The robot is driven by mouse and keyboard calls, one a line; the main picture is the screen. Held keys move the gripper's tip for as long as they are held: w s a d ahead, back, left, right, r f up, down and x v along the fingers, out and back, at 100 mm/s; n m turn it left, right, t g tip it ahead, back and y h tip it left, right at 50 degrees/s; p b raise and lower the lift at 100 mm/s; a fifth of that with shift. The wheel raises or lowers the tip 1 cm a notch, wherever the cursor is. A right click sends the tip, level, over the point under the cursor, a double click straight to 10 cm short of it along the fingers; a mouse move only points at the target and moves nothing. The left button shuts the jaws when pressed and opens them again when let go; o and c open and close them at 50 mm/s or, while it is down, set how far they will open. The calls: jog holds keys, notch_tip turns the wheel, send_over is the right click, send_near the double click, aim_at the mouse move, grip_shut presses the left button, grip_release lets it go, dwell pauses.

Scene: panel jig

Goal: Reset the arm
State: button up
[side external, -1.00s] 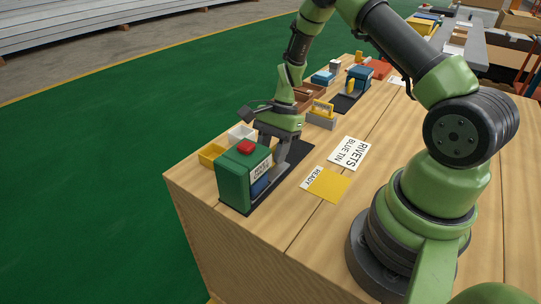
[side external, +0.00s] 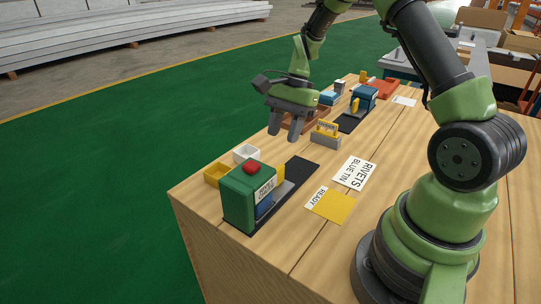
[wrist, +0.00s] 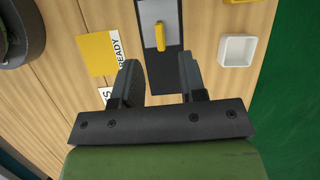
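My gripper (side external: 287,128) hangs above the bench with its fingers pointing down. It is to the right of and higher than the green box with a red top button (side external: 250,190). In the wrist view my gripper (wrist: 160,75) has its two fingers spread apart with nothing held between them. Beyond the fingertips is a grey plate with a yellow handle (wrist: 160,36) on a black base strip (wrist: 165,76). In the side view the yellow handle (side external: 280,174) shows beside the green box.
A white tray (side external: 246,153) and a yellow bin (side external: 215,174) sit behind the green box. A yellow READY card (side external: 333,206) and a RIVETS BLUE TIN card (side external: 355,173) lie flat. A grey block with a yellow handle (side external: 326,136) and a blue device (side external: 363,99) stand farther back.

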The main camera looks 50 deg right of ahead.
jog(key=s+a+r+n+t+h, duration=0.15)
jog(key=a+r+n, duration=0.25)
jog(key=r, duration=0.5)
jog(key=s+a+r+n+t, duration=0.2)
jog(key=s+a+r+n, duration=0.2)
jog(key=s, duration=0.3)
jog(key=s+a+r+n+t, duration=0.3)
jog(key=s+r+n, duration=0.2)
jog(key=s, duration=0.3)
jog(key=shift+a+h, duration=0.35)
